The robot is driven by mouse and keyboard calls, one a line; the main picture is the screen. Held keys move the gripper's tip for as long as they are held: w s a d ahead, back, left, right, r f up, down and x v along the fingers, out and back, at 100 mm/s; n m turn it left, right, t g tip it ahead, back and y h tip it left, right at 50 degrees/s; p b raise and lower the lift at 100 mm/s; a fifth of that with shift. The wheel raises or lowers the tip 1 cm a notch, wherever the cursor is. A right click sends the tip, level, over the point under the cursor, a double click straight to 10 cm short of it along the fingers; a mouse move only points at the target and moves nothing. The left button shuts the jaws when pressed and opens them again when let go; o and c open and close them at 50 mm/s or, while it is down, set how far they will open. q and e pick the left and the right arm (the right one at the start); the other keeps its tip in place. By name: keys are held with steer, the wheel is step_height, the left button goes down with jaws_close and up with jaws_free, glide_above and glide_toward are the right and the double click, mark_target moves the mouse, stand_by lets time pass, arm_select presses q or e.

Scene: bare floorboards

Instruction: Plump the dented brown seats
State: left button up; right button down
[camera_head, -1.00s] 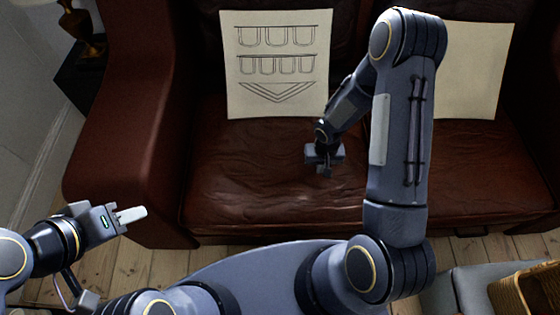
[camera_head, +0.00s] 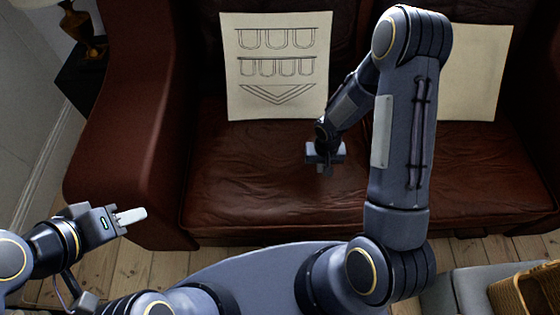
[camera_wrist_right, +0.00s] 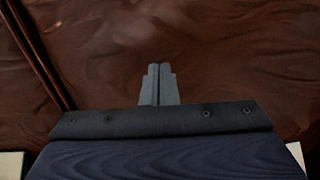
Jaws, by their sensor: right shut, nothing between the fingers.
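The brown leather sofa has a left seat cushion (camera_head: 250,195) with a creased, uneven top, and a right seat cushion (camera_head: 485,170) partly hidden behind my right arm. My right gripper (camera_head: 325,170) is over the left seat's right part, pointing down at the leather. In the right wrist view its fingers (camera_wrist_right: 160,84) are together and empty, with wrinkled brown leather (camera_wrist_right: 215,50) ahead of them. I cannot tell whether the tips touch it. My left gripper (camera_head: 132,216) is off the sofa's front left, above the floor, its pale fingers seemingly together.
A cream cushion with line drawings (camera_head: 278,65) leans on the left backrest, and a plain cream cushion (camera_head: 478,70) on the right. The sofa arm (camera_head: 135,140) bounds the left side. A lamp (camera_head: 85,30) stands behind it. A wicker basket (camera_head: 525,290) is at lower right.

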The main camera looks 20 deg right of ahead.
steer(key=shift+f, duration=0.1)
steer(key=shift+s+a+f, duration=0.1)
steer(key=shift+a, duration=0.2)
steer(key=b, duration=0.6)
glide_above(279, 201)
steer(key=shift+d, duration=0.2)
steer(key=shift+s+a, duration=0.1)
steer(key=shift+a, duration=0.05)
steer(key=shift+f+b, duration=1.4)
steer(key=shift+f, duration=0.05)
steer(key=shift+r, duration=0.1)
